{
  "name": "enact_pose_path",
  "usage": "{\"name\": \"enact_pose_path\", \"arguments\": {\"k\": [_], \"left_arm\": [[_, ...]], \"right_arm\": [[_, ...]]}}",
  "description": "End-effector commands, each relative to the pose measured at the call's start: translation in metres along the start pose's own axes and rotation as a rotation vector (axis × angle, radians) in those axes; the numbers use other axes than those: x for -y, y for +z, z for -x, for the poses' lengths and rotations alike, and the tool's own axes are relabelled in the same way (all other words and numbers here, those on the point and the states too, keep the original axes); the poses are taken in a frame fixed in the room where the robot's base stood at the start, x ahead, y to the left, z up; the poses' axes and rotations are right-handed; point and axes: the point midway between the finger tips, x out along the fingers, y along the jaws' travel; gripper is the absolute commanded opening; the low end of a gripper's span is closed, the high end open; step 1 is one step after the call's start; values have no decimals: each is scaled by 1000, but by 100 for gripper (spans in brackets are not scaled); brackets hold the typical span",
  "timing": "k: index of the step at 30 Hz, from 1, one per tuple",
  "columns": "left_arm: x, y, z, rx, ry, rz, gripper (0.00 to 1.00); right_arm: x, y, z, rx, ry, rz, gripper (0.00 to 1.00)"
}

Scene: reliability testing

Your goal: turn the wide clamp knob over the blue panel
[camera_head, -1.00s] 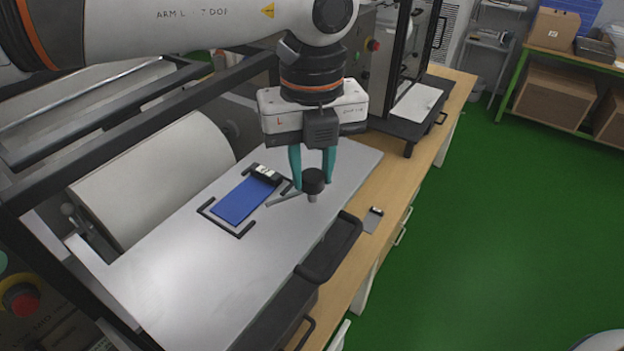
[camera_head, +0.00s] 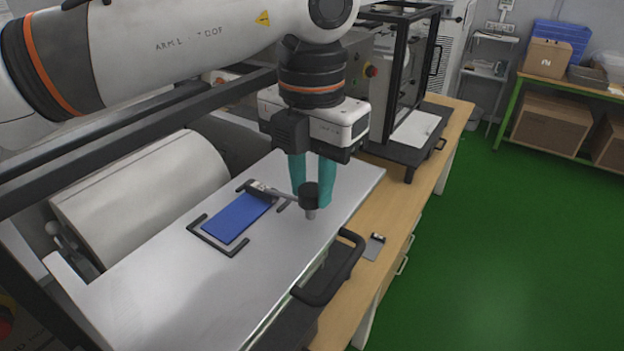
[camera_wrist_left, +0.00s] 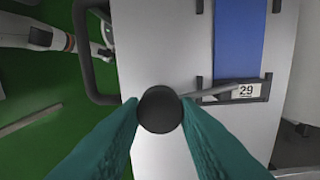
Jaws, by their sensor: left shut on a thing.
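The clamp knob (camera_head: 309,193) is a black round cap on a short grey post at the right part of the metal plate. A thin grey bar (camera_head: 283,195) runs from it to the upper end of the blue panel (camera_head: 238,217), over the black holder there. In the left wrist view the knob (camera_wrist_left: 160,110) sits between the two teal fingers, and the bar (camera_wrist_left: 222,90) crosses the panel's end by a label reading 29. My left gripper (camera_head: 312,190) is shut on the knob from above. My right gripper is out of view.
Black corner brackets (camera_head: 225,248) frame the panel on the bare metal plate (camera_head: 170,285). A black handle (camera_head: 335,270) juts out at the plate's front edge. A small grey tag (camera_head: 374,247) lies on the wooden bench. A white roller (camera_head: 150,195) stands behind.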

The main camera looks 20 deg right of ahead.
Motion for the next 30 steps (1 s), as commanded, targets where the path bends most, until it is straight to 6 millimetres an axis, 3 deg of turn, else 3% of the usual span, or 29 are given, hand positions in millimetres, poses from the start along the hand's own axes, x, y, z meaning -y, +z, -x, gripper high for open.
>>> {"name": "enact_pose_path", "arguments": {"k": [10,27,28,30], "left_arm": [[0,0,2,-3,0,-151,6],[0,0,2,-3,-1,-183,6],[0,0,2,-3,-1,-183,30],[0,0,2,-3,-1,-183,41]], "right_arm": [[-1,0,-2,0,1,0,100],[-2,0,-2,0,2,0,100],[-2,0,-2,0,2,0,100],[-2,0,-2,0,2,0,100]]}}
